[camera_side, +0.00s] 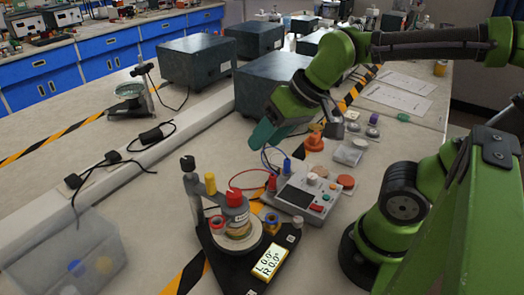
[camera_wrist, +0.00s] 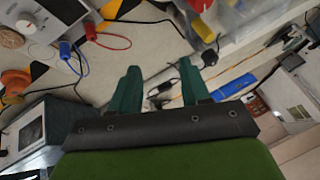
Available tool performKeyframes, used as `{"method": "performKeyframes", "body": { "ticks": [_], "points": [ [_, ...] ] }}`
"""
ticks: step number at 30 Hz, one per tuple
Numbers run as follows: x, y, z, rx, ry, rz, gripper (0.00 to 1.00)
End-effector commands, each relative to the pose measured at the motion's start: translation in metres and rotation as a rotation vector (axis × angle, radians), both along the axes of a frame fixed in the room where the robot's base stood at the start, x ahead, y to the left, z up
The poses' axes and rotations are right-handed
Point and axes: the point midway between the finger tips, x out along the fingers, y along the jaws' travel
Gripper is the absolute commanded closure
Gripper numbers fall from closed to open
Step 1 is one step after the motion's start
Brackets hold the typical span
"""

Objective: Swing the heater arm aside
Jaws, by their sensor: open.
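A black-based apparatus (camera_side: 222,268) stands at the front of the bench. It carries a pale round plate with a red-topped cylinder (camera_side: 237,200), a yellow-capped post (camera_side: 210,184), a black-knobbed post (camera_side: 188,164) and a lit angle display (camera_side: 269,261). I cannot tell which part is the heater arm. My gripper (camera_side: 268,134) is above and behind the apparatus, clear of it. In the wrist view its teal fingers (camera_wrist: 160,78) are spread with nothing held between them. A yellow and red part shows at that view's top edge, cut off.
A grey control box (camera_side: 300,194) with red and blue leads sits right of the apparatus. An orange knobbed piece (camera_side: 314,141) and small parts lie behind it. Dark boxes (camera_side: 197,60) stand at the back. A clear bin (camera_side: 66,258) is at front left.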

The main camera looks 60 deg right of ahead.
Motion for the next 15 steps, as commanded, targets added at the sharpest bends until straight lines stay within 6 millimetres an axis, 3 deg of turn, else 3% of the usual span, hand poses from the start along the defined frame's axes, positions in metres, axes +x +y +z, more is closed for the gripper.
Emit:
{"method": "performKeyframes", "body": {
  "ticks": [3, 9, 15],
  "points": [
    [0.03, 0.028, 0.017, -0.089, 0.096, 0.167, 0.53],
    [0.068, 0.073, 0.046, -0.272, 0.262, 0.459, 0.53],
    [0.085, 0.1, 0.075, -0.384, 0.38, 0.633, 0.53]
  ]
}}
